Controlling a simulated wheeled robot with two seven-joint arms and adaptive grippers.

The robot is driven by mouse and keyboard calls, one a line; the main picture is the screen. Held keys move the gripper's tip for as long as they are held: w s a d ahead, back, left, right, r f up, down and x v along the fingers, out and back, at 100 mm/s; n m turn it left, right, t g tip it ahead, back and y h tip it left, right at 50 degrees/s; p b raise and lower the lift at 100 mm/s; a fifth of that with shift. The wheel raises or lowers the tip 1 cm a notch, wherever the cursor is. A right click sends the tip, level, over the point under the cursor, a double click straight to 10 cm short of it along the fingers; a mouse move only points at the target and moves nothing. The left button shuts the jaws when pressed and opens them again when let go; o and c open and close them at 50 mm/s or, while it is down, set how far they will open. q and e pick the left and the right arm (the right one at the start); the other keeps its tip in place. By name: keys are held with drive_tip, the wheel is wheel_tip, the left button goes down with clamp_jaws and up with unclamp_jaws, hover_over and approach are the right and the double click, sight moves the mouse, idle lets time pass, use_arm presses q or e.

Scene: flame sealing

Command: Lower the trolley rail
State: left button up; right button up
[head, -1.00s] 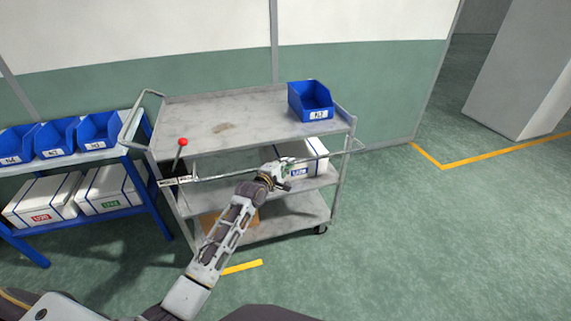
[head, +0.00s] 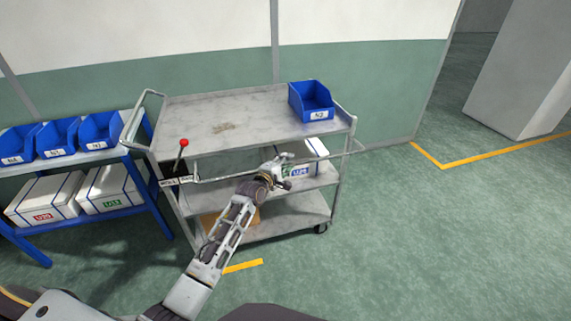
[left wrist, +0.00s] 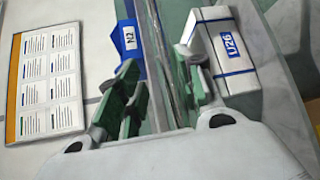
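The trolley rail (head: 222,177) is a thin metal bar across the near side of the grey trolley (head: 185,110), below its top shelf's level in the picture. My left gripper (head: 282,160) is at the rail, right of its middle. In the left wrist view, the green fingers of my left gripper (left wrist: 158,98) stand apart, one on each side of the metal bar (left wrist: 160,50). I cannot tell whether they touch it. A red-knobbed lever (head: 183,143) stands at the rail's left end. My right gripper is not in view.
A blue bin (head: 311,101) sits on the trolley's top shelf. A white box (head: 317,150) is on the middle shelf behind my gripper, and shows close in the left wrist view (left wrist: 222,50). A blue rack (head: 150,195) stands to the left. The floor at right is clear.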

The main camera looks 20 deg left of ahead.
use_arm(q)
drive_tip(key=shift+s, duration=0.1)
drive_tip(key=v, duration=1.2)
idle(0.6)
drive_tip(key=shift+m, duration=0.3)
idle(0.4)
